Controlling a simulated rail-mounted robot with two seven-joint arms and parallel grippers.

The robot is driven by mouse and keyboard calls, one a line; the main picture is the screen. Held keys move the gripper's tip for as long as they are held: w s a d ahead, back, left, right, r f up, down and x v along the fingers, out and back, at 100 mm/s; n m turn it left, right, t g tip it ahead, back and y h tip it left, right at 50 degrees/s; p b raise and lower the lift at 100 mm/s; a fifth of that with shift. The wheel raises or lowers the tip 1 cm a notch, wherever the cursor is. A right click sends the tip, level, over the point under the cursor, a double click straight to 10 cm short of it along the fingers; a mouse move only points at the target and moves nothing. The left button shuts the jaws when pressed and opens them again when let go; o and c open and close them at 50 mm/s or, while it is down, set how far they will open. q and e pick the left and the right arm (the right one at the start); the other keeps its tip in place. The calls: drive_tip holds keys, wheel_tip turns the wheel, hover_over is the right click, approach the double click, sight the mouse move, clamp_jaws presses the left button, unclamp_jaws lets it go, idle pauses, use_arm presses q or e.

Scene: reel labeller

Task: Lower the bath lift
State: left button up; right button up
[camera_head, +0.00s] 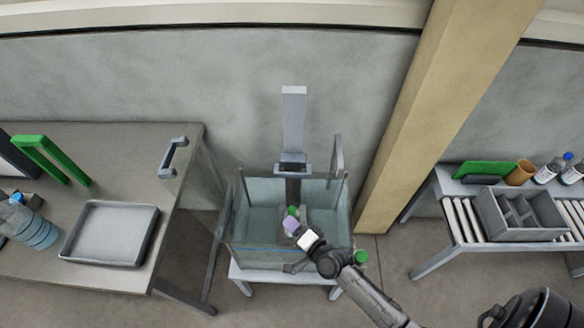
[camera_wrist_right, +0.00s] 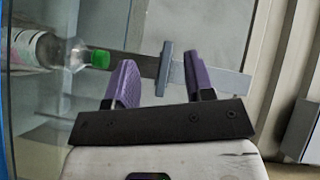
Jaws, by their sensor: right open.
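The bath lift (camera_head: 293,120) stands at the back of a glass tank (camera_head: 250,230). It has a tall grey upright, a grey crossbar (camera_head: 292,168) at about rim height and a dark stem running down from it. A clear bottle with a green cap (camera_head: 291,211) is low in the tank, partly hidden by my gripper. My right gripper (camera_head: 295,228) is over the tank, open, with purple pads. In the right wrist view the crossbar (camera_wrist_right: 165,68) appears between the two fingers, apparently beyond them; contact is not visible. The bottle (camera_wrist_right: 38,50) shows at left there. My left gripper is not in view.
A grey bench at left holds a shallow tray (camera_head: 110,234), a blue-tinted bottle (camera_head: 32,228) and a green frame (camera_head: 38,158). A roller stand at right holds a grey divided box (camera_head: 519,216) and bottles. A tan post (camera_head: 425,115) rises right of the tank.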

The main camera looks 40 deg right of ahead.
sight(293, 176)
drive_tip(key=w+d+m+h+p, duration=0.2)
drive_tip(key=d+m+h, duration=0.4)
drive_tip(key=d+m, duration=0.15)
use_arm(q)
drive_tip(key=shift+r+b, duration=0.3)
drive_tip(key=shift+b, duration=0.8)
use_arm(e)
drive_tip(key=shift+h, duration=0.3)
drive_tip(key=x, duration=0.9)
drive_tip(key=r+x, duration=0.1)
drive_tip(key=x, duration=0.3)
drive_tip(key=shift+w+r, duration=0.1)
drive_tip(key=shift+w, duration=0.15)
clamp_jaws()
